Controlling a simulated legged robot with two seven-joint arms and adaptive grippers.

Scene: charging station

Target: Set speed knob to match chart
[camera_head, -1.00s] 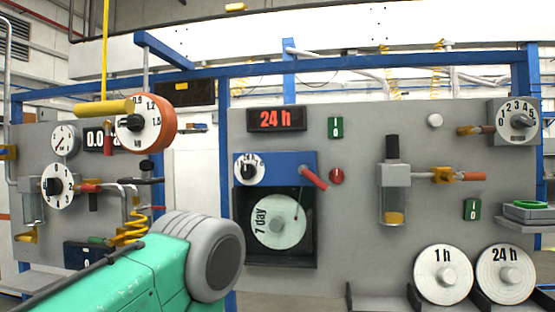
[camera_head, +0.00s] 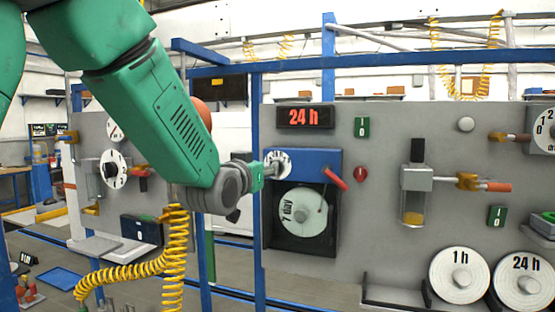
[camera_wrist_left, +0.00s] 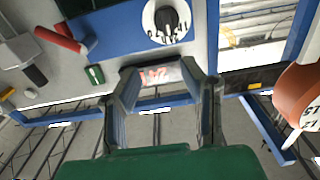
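The speed knob (camera_head: 278,163) is a dark pointer on a small white dial, on the upper left of the blue panel. In the left wrist view the knob (camera_wrist_left: 168,20) shows at the top, with the picture turned over. The chart (camera_head: 303,212) is a white disc marked "7 day", mounted in the dark box below the panel. A display (camera_head: 305,117) above reads "24 h" in red. My left gripper (camera_head: 266,170) is beside the dial and partly covers it. In the wrist view its fingers (camera_wrist_left: 160,70) are apart with nothing between them. My right gripper is out of view.
A red lever (camera_head: 336,179) sticks out right of the knob. Two spare discs, "1 h" (camera_head: 459,276) and "24 h" (camera_head: 522,279), stand at the lower right. A blue post (camera_head: 257,200) is just left of the panel. A yellow coiled hose (camera_head: 174,250) hangs below my arm.

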